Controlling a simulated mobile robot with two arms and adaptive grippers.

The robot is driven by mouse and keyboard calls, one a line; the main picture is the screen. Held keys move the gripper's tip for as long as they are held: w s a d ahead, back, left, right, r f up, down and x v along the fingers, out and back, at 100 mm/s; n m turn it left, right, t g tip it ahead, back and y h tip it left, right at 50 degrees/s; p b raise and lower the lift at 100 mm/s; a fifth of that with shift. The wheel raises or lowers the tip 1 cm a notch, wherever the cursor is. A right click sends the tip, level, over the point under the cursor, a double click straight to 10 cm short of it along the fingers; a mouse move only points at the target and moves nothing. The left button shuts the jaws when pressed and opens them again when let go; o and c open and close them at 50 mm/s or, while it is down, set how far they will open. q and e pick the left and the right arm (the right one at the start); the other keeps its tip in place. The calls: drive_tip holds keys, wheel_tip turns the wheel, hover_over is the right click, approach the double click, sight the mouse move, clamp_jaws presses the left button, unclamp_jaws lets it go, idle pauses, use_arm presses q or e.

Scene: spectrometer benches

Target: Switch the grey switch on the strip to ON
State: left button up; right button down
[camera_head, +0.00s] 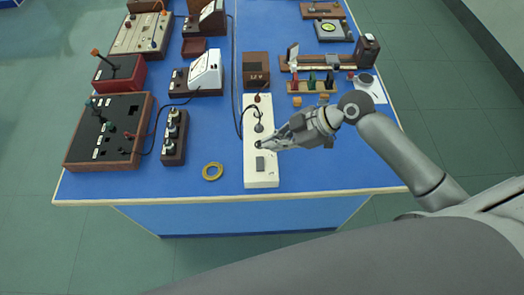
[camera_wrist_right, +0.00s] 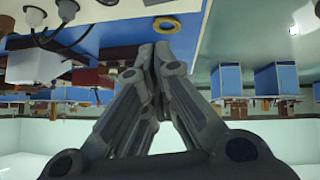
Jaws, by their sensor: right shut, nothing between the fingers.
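The white strip (camera_head: 261,181) lies lengthwise near the front edge of the blue bench in the head view. A grey rectangular switch (camera_head: 260,164) sits on its near part; whether it stands at ON or OFF is too small to tell. A dark round plug or knob (camera_head: 258,127) is farther up the strip, with a cable. My right gripper (camera_head: 261,145) reaches in from the right, its shut fingertips over the strip just beyond the grey switch. Contact cannot be told. In the right wrist view the fingers (camera_wrist_right: 152,48) are together and empty. My left gripper is not in view.
A brass ring (camera_head: 212,171) lies left of the strip. A dark block with several knobs (camera_head: 174,138) and a brown-framed panel (camera_head: 108,132) stand farther left. A brown box (camera_head: 256,71) stands behind the strip. The blue surface right of the strip is mostly clear beneath my arm.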

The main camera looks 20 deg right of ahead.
sight(262, 160)
drive_tip(key=p+x, duration=0.1)
drive_tip(key=x, duration=0.3)
drive_tip(key=shift+w+a+f, duration=0.1)
drive_tip(key=shift+a+f, duration=0.05)
drive_tip(key=shift+a, duration=0.2)
drive_tip(key=f, duration=0.1)
drive_tip(key=f+p, duration=0.1)
drive_tip(key=f, duration=0.1)
drive_tip(key=shift+w+d, duration=0.15)
drive_tip(key=shift+w, duration=0.05)
drive_tip(key=shift+f, duration=0.65)
drive_tip(key=shift+w+d+f+g+b, duration=0.1)
drive_tip(key=shift+w+f+g+b, duration=0.25)
drive_tip(key=shift+b, duration=0.2)
drive_tip(key=shift+s, duration=0.3)
